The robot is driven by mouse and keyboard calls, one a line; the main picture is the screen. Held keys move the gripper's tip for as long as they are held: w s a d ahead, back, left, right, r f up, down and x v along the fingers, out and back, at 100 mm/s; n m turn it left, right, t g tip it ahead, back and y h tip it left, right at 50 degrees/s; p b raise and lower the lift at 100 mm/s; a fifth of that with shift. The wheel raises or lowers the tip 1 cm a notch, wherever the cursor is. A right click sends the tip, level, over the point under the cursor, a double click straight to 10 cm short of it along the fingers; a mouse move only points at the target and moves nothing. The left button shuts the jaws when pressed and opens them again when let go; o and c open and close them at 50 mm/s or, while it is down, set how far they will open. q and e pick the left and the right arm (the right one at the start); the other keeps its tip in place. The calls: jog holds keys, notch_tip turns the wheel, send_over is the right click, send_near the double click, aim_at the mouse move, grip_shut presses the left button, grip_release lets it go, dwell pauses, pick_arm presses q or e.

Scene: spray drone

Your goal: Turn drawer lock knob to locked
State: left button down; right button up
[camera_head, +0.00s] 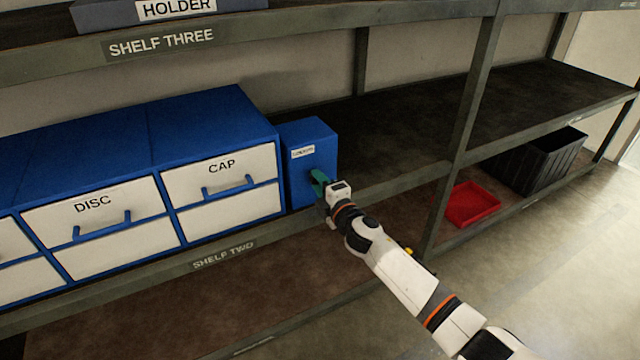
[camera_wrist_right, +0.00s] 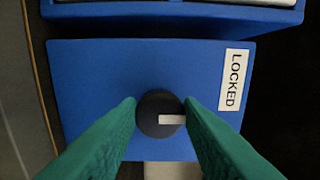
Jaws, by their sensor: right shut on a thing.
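The blue lock box (camera_head: 322,150) stands on shelf two, right of the drawer cabinet. The right wrist view shows its blue face (camera_wrist_right: 95,85) with a white LOCKED label (camera_wrist_right: 234,80). The round dark lock knob (camera_wrist_right: 155,108) has a white pointer mark turned to the right in that view, toward the label's side. My right gripper (camera_head: 318,178) reaches the box face from the front. Its green fingers (camera_wrist_right: 161,106) are shut on the knob from both sides. In the head view the gripper hides the knob. My left gripper is not in view.
The blue cabinet (camera_head: 150,130) with white DISC and CAP drawers stands left of the box, drawers shut. A shelf post (camera_head: 468,120) rises to the right. A red tray (camera_head: 472,205) and black crate (camera_head: 540,160) are beyond it. The shelf right of the box is clear.

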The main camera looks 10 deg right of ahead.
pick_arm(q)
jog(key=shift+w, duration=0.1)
pick_arm(e)
jog(key=shift+f, duration=0.1)
jog(key=o, duration=1)
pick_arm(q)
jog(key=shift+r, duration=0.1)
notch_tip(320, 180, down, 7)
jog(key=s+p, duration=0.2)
pick_arm(e)
jog(key=v, duration=1.2)
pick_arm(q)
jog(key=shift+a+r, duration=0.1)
